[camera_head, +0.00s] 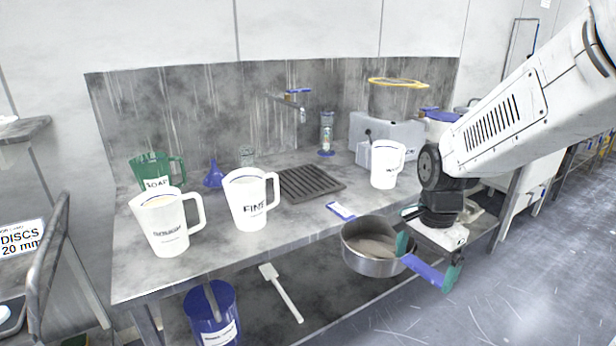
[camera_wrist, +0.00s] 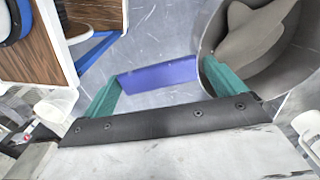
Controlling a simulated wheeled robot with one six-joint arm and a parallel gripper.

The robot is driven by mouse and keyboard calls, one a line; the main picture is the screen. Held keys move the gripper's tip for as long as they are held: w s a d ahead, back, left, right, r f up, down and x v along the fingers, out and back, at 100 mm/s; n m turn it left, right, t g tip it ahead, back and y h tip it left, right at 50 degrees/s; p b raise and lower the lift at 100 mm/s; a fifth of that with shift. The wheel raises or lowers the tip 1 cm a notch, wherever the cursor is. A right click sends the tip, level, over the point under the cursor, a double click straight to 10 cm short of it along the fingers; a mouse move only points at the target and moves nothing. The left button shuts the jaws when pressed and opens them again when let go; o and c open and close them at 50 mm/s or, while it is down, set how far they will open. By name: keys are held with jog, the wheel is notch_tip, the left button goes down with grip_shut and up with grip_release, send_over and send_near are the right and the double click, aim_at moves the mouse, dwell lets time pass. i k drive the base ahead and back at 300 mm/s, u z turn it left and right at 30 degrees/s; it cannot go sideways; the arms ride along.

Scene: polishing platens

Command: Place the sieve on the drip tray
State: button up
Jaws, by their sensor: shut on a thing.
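The sieve looks to be the round steel pan (camera_head: 372,262) with a grey inside, in front of the bench's front edge. It also fills the upper right of the wrist view (camera_wrist: 245,60). My gripper (camera_head: 428,262) has green fingers shut on a blue bar (camera_head: 423,270), apparently the sieve's handle. In the wrist view the bar (camera_wrist: 157,74) spans between the fingertips, with the pan beside the right finger. The join of bar and pan is hidden. The drip tray looks to be the dark ribbed tray (camera_head: 322,181), lying bare on the bench, left of and behind the pan.
White jugs (camera_head: 168,228) and (camera_head: 247,205) stand left of the tray; another (camera_head: 386,165) stands right. A blue funnel (camera_head: 213,176), tap (camera_head: 297,100) and grey machine (camera_head: 372,133) are behind. A blue-and-white item (camera_head: 341,211) lies at the bench's front edge.

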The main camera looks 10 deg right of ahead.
aim_at(303, 180)
jog(key=u, duration=0.05)
jog(key=i, duration=1.25)
